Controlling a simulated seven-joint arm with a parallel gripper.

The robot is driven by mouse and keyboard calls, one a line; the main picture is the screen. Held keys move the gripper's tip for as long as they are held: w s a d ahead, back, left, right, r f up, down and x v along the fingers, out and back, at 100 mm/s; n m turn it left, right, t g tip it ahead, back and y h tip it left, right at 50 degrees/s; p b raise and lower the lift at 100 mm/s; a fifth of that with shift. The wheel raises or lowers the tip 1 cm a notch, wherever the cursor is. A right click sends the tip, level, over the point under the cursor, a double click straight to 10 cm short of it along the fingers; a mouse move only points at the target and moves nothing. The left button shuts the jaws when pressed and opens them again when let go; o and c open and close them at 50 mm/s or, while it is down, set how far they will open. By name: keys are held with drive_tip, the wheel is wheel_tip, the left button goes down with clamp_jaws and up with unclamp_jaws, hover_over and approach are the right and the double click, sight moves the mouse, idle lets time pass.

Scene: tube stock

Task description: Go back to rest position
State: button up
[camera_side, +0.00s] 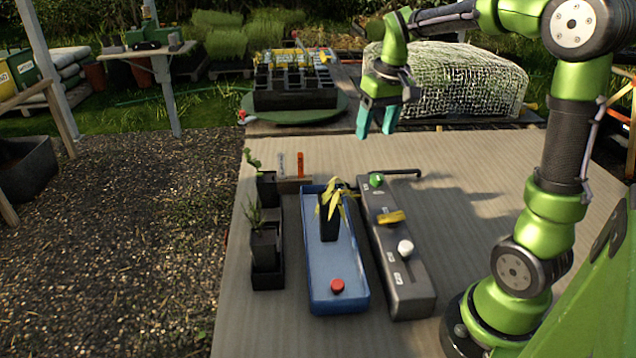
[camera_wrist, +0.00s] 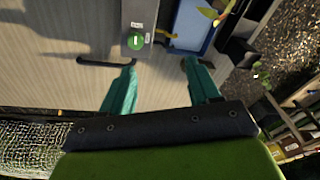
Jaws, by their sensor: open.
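My gripper (camera_side: 377,122) hangs in the air over the far part of the table, its teal fingers pointing down. In the wrist view my gripper (camera_wrist: 160,75) shows two teal fingers spread apart with nothing between them. The table (camera_side: 300,335) lies below and nearer the camera. A dark grey panel (camera_side: 402,275) with a green knob (camera_side: 376,181), a yellow handle (camera_side: 391,217) and a white knob (camera_side: 405,247) lies on it, apart from my gripper.
A blue tray (camera_side: 325,275) holds a yellowed potted plant (camera_side: 329,218) and a red button (camera_side: 337,285). A black holder (camera_side: 267,278) with small potted plants stands left. A netted bale (camera_side: 460,85) and a seedling rack (camera_side: 295,97) stand behind. The front table is clear.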

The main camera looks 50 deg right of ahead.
drive_tip(key=s+a+t+y, duration=0.1)
drive_tip(key=s+a+t, duration=0.1)
drive_tip(key=s+a, duration=0.4)
drive_tip(key=s+a+t+y, duration=0.1)
drive_tip(key=s+a+t, duration=0.2)
drive_tip(key=a, duration=0.8)
drive_tip(key=s, duration=0.2)
drive_tip(key=shift+s+a+r+n, duration=0.3)
drive_tip(key=shift+s+r, duration=0.05)
drive_tip(key=shift+r, duration=0.05)
